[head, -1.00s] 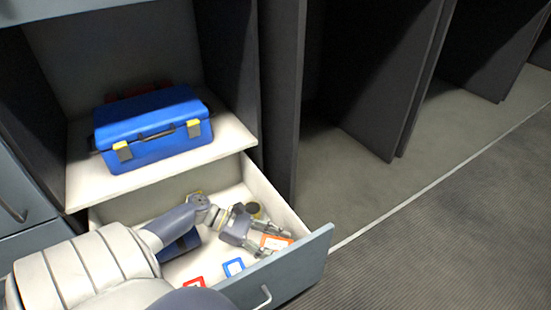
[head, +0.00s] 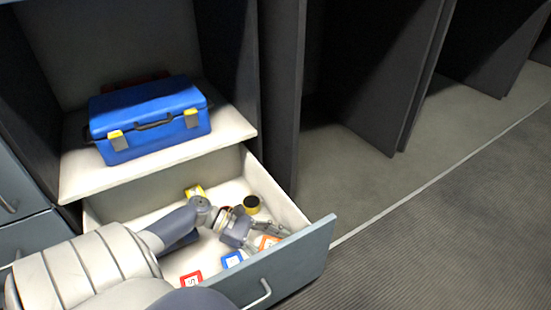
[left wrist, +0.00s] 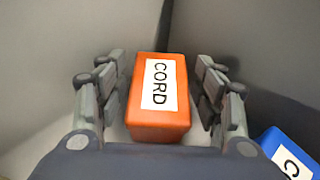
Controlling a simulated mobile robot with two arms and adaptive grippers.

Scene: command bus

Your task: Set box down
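An orange box labelled CORD (left wrist: 160,112) sits in the open drawer; in the head view it (head: 268,242) shows near the drawer's front right corner. My left gripper (head: 266,247) reaches down into the drawer with its fingers on either side of this box. In the left wrist view narrow gaps show between the fingers and the box's sides, so the gripper is open around it. The box's underside is hidden. My right gripper is not in view.
The drawer (head: 300,262) also holds a blue box (head: 233,259), a red box (head: 191,279), a yellow box (head: 194,190) and a dark roll (head: 251,204). A blue toolbox (head: 150,118) stands on the shelf above. Drawer walls are close to the gripper.

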